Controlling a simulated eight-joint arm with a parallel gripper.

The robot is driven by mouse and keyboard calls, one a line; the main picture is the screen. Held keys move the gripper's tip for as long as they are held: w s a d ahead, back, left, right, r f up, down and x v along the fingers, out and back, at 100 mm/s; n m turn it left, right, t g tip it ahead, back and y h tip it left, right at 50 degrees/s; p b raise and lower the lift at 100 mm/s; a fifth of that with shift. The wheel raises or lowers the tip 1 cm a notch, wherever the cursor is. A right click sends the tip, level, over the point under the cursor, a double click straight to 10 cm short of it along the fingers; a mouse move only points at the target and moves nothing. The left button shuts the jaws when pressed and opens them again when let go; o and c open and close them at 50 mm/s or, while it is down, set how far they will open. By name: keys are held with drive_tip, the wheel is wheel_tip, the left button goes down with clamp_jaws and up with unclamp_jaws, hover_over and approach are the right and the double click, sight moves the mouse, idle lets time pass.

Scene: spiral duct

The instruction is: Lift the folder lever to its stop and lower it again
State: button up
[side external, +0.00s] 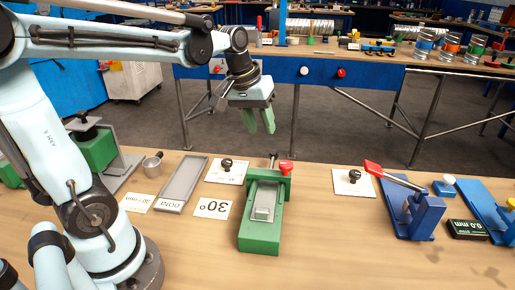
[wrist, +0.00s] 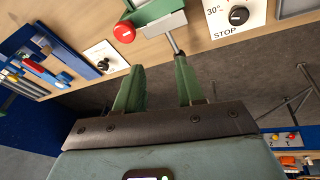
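The green folder (side external: 258,234) stands on the bench in the side view, with a grey metal plate on its top. A short upright rod with a dark tip (side external: 272,159) and a red knob (side external: 286,167) rise at its far end; I take the rod as the lever. In the wrist view the metal rod (wrist: 174,42) points towards my right finger's tip, beside the red knob (wrist: 124,32). My gripper (side external: 260,129) hangs above and beyond the folder, apart from it. Its green fingers (wrist: 158,64) are open with nothing between them.
A blue device with a red-handled lever (side external: 400,178) stands to the right. A second bench (side external: 330,75) stands behind, across a floor gap.

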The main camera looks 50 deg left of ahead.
sight(272, 159)
drive_tip(key=w+a+f+n+g+h, duration=0.1)
drive_tip(key=w+a+f+n+g, duration=0.15)
drive_tip(key=w+a, duration=0.25)
drive_tip(key=shift+n+t, duration=0.25)
drive_tip(key=shift+n, duration=0.2)
drive_tip(key=f, duration=0.3)
drive_tip(key=w+d+f, duration=0.1)
drive_tip(key=f, duration=0.7)
drive_tip(key=shift+w+d, duration=0.2)
drive_tip(key=shift+w, duration=0.15)
clamp_jaws()
